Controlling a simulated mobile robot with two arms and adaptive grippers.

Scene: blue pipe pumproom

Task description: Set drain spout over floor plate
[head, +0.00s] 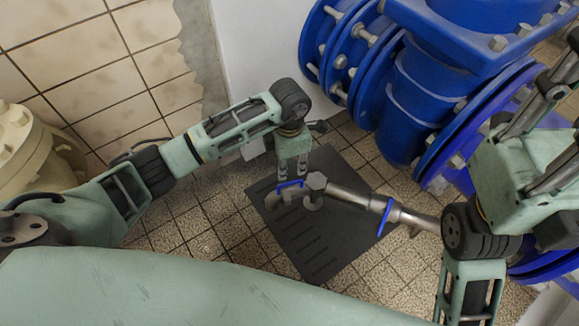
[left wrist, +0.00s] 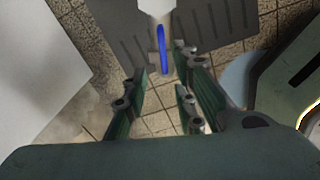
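The drain spout (head: 345,197) is a grey metal pipe with a hex fitting and a curved outlet end. It reaches in from the right, and its outlet shows above the dark slotted floor plate (head: 325,245). A blue handle (head: 290,184) sits near the outlet; it also shows in the left wrist view (left wrist: 162,48). My left gripper (head: 292,174) points down at this handle. In the left wrist view its fingers (left wrist: 160,78) are spread and empty, with the handle between or just beyond the tips. My right gripper is not in view.
A second blue lever (head: 386,216) sits farther along the pipe. Large blue flanged pipes (head: 420,95) fill the upper right, beside a white plinth (head: 265,45). A cream flanged pipe (head: 30,150) stands at left. My right arm covers the right side. Tiled floor (head: 215,225) is clear left of the plate.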

